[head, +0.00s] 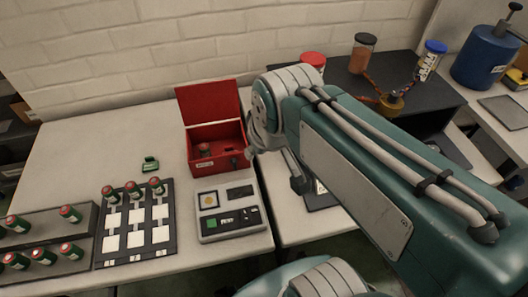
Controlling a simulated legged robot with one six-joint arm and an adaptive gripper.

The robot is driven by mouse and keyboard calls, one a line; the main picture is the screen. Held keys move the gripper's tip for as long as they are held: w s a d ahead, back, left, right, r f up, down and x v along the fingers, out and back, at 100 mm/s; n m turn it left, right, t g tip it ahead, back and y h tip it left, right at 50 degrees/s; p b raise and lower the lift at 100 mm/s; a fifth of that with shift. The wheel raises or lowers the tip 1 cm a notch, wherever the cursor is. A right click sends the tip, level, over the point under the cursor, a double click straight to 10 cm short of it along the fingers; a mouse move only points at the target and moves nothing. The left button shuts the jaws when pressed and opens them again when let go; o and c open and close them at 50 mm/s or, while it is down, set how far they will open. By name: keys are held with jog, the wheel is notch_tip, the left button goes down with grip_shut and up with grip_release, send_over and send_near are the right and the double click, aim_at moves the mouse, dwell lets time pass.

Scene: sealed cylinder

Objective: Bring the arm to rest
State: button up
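My arm reaches from the lower right across the head view, its teal link and grey joint covering much of the right half. My gripper is not clearly visible; it is hidden behind the arm's far joint. A red box (226,157) with its lid raised stands on the white table (80,135), left of the arm's far end. A green and red cylinder (205,149) sits inside the box.
A black tray (136,259) with white squares holds several cylinders along its back edge. A grey rack (48,262) with several more is left of it. A grey device (231,224) stands before the box.

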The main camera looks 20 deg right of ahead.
jog(key=s+m, duration=0.1)
jog(key=s+f, duration=0.1)
jog(key=s, duration=0.1)
jog(key=shift+s+m+t, duration=0.2)
jog(key=shift+m+t, duration=0.1)
jog(key=shift+m, duration=0.1)
jog(key=shift+r, duration=0.1)
dwell(0.8)
